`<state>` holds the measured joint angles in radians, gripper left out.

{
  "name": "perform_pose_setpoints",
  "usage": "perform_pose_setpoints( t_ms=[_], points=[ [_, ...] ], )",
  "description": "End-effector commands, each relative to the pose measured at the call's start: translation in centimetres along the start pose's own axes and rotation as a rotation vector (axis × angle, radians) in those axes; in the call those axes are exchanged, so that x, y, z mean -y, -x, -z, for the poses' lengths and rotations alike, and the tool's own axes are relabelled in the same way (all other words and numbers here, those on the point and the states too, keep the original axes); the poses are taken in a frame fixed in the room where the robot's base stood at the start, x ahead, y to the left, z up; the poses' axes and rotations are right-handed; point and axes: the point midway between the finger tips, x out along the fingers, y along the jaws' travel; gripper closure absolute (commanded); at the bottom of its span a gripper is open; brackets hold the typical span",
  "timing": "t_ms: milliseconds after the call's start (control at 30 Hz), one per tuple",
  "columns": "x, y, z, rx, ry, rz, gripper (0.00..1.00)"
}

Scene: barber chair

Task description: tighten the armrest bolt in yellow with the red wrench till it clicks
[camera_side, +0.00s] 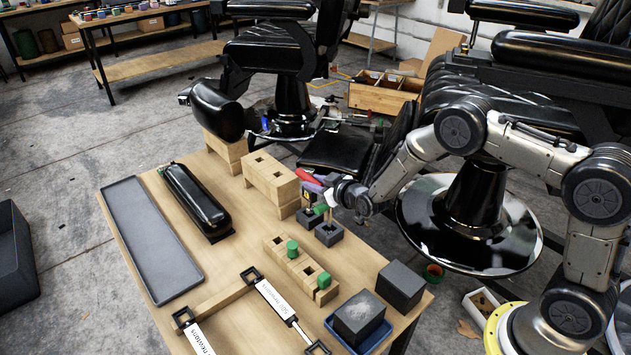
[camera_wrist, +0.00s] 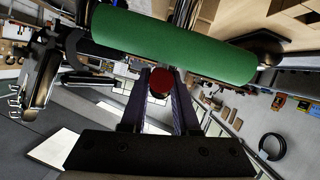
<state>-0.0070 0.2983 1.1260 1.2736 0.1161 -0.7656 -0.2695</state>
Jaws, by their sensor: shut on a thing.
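A red handle (camera_side: 307,176), likely the red wrench's, is at the tips of my gripper (camera_side: 316,185), above the black tool blocks. In the wrist view my purple fingers (camera_wrist: 160,95) are shut on this red handle (camera_wrist: 159,81), seen nearly end-on. Its working end is hidden. A green handle (camera_side: 320,209) stands just below my gripper and crosses the top of the wrist view as a large green cylinder (camera_wrist: 170,45). A small yellow patch (camera_side: 306,194) shows beside the gripper; I cannot tell whether it is a bolt. A black armrest pad (camera_side: 195,197) lies on the table.
Wooden blocks with square holes (camera_side: 270,176) stand behind the tool blocks (camera_side: 329,233). A wooden rack with green pegs (camera_side: 300,265) is in front. Black cubes (camera_side: 401,285) sit at the right edge. A flat grey tray (camera_side: 150,240) lies empty at the left.

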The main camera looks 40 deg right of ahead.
Motion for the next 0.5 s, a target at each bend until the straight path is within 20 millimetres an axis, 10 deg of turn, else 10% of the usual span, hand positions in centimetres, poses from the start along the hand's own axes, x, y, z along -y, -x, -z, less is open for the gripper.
perform_pose_setpoints(
  t_ms=[500],
  points=[
    [0.14, -0.38, -0.57, -0.006, 0.0, -0.001, 1.0]
  ],
)
